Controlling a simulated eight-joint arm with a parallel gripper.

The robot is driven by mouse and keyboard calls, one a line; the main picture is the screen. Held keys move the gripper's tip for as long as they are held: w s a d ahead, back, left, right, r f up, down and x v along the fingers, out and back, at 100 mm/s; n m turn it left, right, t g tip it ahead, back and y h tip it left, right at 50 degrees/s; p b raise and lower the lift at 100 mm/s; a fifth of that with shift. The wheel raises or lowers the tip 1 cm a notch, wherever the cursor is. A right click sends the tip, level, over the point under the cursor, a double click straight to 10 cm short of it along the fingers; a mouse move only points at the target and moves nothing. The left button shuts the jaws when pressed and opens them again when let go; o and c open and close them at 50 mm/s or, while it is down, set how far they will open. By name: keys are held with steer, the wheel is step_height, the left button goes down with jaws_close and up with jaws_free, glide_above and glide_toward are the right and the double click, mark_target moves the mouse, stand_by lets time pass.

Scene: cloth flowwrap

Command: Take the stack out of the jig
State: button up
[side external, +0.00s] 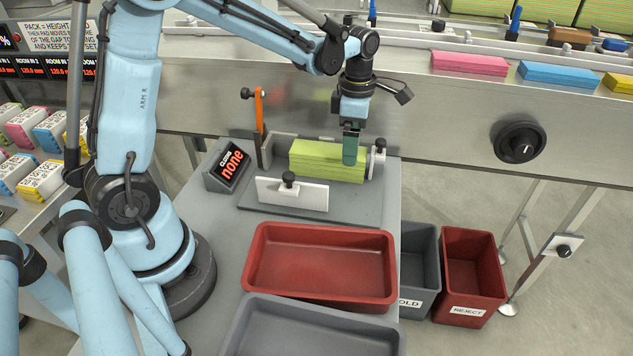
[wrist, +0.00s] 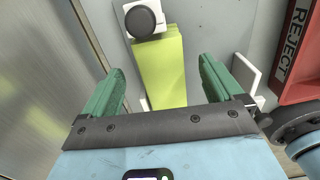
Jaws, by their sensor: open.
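The stack (side external: 318,161) is a yellow-green block of folded cloths lying in the jig (side external: 345,209) on the grey table. My gripper (side external: 350,150) is over the stack's right part in the side view, pointing down. One green finger shows in front of the stack's near face; the other is hidden there. In the wrist view the stack (wrist: 160,75) lies between the two spread fingers of my gripper (wrist: 158,75), with a visible gap on each side. The jig has a white plate with a black knob (side external: 301,196) in front and an end stop with a knob (side external: 377,160) at the right.
An orange-handled clamp (side external: 259,110) stands at the jig's left, beside a display reading "none" (side external: 229,165). A red tray (side external: 320,265) and a grey tray (side external: 310,330) lie in front. Dark and red REJECT (side external: 470,270) bins stand right. A conveyor wall (side external: 430,115) runs behind.

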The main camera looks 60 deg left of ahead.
steer(key=shift+r, duration=3.2)
steer(key=s+d+m+t, duration=0.4)
steer(key=s+m+t, duration=0.3)
steer(key=m, duration=2)
steer(key=s, duration=0.5)
steer(key=shift+d, duration=0.15)
steer(key=shift+r, duration=0.1)
steer(key=shift+c, duration=0.3)
